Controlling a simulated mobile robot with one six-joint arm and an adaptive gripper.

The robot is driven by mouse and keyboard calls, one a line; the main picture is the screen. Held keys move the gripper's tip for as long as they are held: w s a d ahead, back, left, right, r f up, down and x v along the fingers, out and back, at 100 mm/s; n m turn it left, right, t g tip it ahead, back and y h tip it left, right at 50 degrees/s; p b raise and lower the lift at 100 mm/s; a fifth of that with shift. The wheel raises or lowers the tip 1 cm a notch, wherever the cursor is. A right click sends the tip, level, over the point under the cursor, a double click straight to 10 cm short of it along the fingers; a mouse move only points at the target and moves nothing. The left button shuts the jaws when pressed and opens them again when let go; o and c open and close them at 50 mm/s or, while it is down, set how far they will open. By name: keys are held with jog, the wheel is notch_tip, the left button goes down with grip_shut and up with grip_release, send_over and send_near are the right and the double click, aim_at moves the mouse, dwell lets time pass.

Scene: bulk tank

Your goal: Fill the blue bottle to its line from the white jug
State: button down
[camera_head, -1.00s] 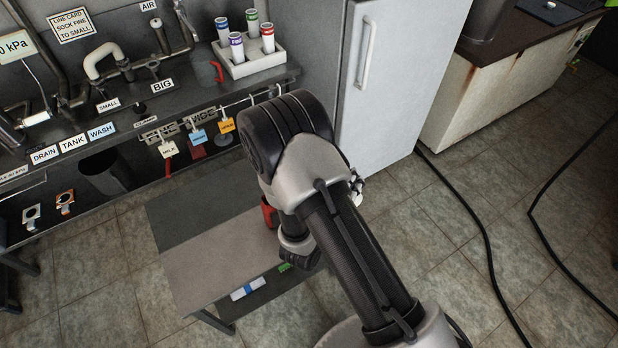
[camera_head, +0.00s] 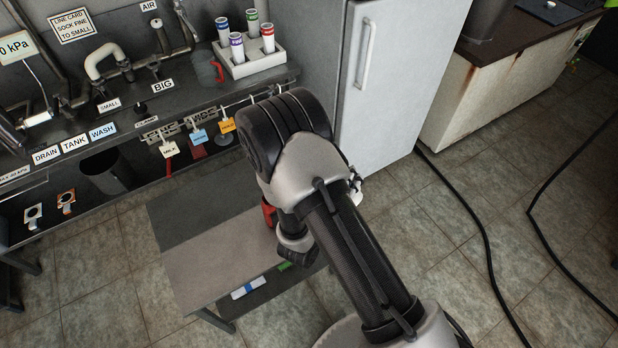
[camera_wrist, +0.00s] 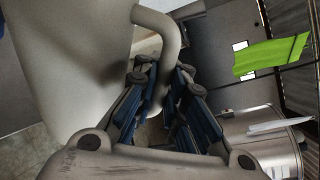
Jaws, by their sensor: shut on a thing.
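In the wrist view my gripper (camera_wrist: 160,95) is shut on the curved handle (camera_wrist: 170,40) of a large pale jug. The jug's body (camera_wrist: 75,60) fills the left side of that view; its mouth and contents are out of sight. In the head view my arm hides the gripper and the jug. Several white bottles with coloured tops stand in a white tray on the bench. The back left one (camera_head: 222,32) looks blue, the front one (camera_head: 236,46) blue-purple; I cannot tell for sure which is the blue bottle. No fill line is readable.
The tray (camera_head: 262,66) stands at the bench's right end beside a red-handled mug (camera_head: 208,73). A low grey table (camera_head: 205,262) stands below, with a small blue-and-white item (camera_head: 248,288) at its front edge. A white fridge (camera_head: 385,80) is to the right. Black hoses (camera_head: 487,240) cross the floor.

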jog(key=shift+w+a+r+n+p, duration=0.3)
jog(key=shift+r+n+p, duration=0.2)
jog(key=shift+r+p, duration=0.15)
dwell(3.6)
jog(key=f+m+b, duration=0.1)
jog(key=s+d+f+m+b, duration=0.1)
jog(key=f, duration=0.1)
jog(key=d+f+b, duration=0.1)
jog(key=f+b, duration=0.1)
jog(key=shift+s+m, duration=0.25)
jog(key=shift+m, duration=0.15)
jog(key=shift+d+f+m+t, duration=0.15)
jog(key=shift+f+m+t, duration=0.15)
jog(key=shift+s+d+f+m+t, duration=0.4)
jog(key=shift+s+d+f+m, duration=0.55)
jog(key=shift+f+m, duration=1.3)
jog(key=shift+s+d+f+m+t, duration=0.55)
jog(key=shift+d+f+m, duration=0.75)
jog(key=shift+f, duration=1.7)
notch_tip(320, 180, up, 22)
jog(key=w+a+m, duration=0.1)
jog(key=shift+w+g+h, duration=0.15)
jog(key=shift+g+h, duration=0.15)
jog(key=shift+g, duration=0.15)
